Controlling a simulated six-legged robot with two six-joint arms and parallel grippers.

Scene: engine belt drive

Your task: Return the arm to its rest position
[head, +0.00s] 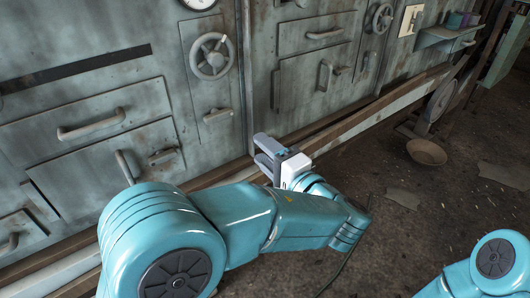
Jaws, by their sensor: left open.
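My left gripper (267,153) is at the middle of the head view, at the end of my teal left arm. Its two grey fingers point up and left toward the cabinet front, and they are apart with nothing seen between them. The arm is bent, with its large shoulder joint at the lower left. Part of my right arm shows at the lower right corner. Its gripper is outside the picture.
A worn grey-green cabinet wall (262,75) with handles stands close beyond the left gripper. It bears a handwheel (212,56). A ledge (340,125) runs along its base. A round bowl (427,152) sits on the dirt floor (440,215), which is mostly open at right.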

